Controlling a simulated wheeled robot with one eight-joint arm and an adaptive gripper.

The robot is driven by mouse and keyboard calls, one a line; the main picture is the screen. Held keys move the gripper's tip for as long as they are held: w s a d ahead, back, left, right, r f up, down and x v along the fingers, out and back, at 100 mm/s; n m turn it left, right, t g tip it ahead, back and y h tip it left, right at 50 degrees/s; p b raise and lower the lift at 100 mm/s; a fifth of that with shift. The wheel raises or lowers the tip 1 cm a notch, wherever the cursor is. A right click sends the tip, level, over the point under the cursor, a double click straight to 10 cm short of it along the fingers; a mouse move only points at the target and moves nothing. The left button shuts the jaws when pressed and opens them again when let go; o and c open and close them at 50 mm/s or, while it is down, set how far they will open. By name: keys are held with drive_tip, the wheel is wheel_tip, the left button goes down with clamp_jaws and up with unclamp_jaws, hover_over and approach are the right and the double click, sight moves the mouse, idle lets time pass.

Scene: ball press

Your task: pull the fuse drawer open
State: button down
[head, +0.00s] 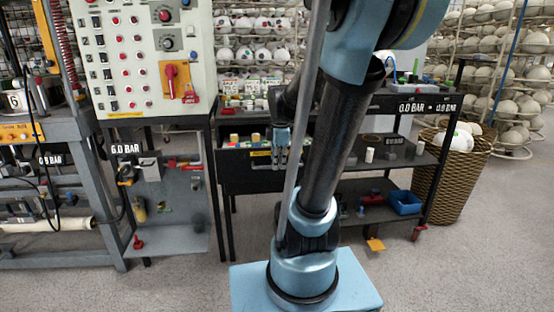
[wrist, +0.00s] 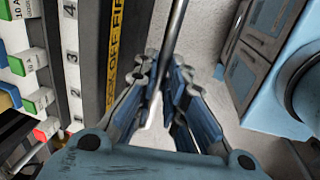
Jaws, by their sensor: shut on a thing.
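The fuse drawer (head: 245,175) is a dark box with a yellow label strip under the bench at centre. It stands open, with its fuses (head: 235,140) showing above the front edge. In the wrist view, the drawer's dark front edge (wrist: 92,60) carries yellow lettering, with numbered places beside it. The fuses there (wrist: 36,62) are white blocks with green, red and blue ends. My gripper (head: 280,150) is at the drawer front. In the wrist view my gripper (wrist: 160,90) is shut on a thin metal bar, the handle (wrist: 176,35), which runs between its fingers.
A control panel (head: 145,60) with a red switch stands at left. A shelf with a blue bin (head: 404,202) and a wicker basket (head: 462,165) of balls are at right. A grey bench (head: 85,180) is at left. The floor in front is mostly clear.

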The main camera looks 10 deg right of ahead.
drive_tip(key=shift+s, duration=0.45)
drive_tip(key=c, duration=1.7)
unclamp_jaws()
drive_tip(key=shift+o, duration=0.2)
drive_tip(key=shift+r, duration=0.1)
wheel_tip(320, 180, up, 12)
drive_tip(key=s, duration=0.2)
drive_tip(key=shift+f, duration=0.2)
drive_tip(key=shift+s+a, duration=0.1)
drive_tip(key=s+f+m, duration=1.3)
drive_tip(key=f+m, duration=0.4)
drive_tip(key=f, duration=0.1)
drive_tip(key=shift+s+a, duration=0.4)
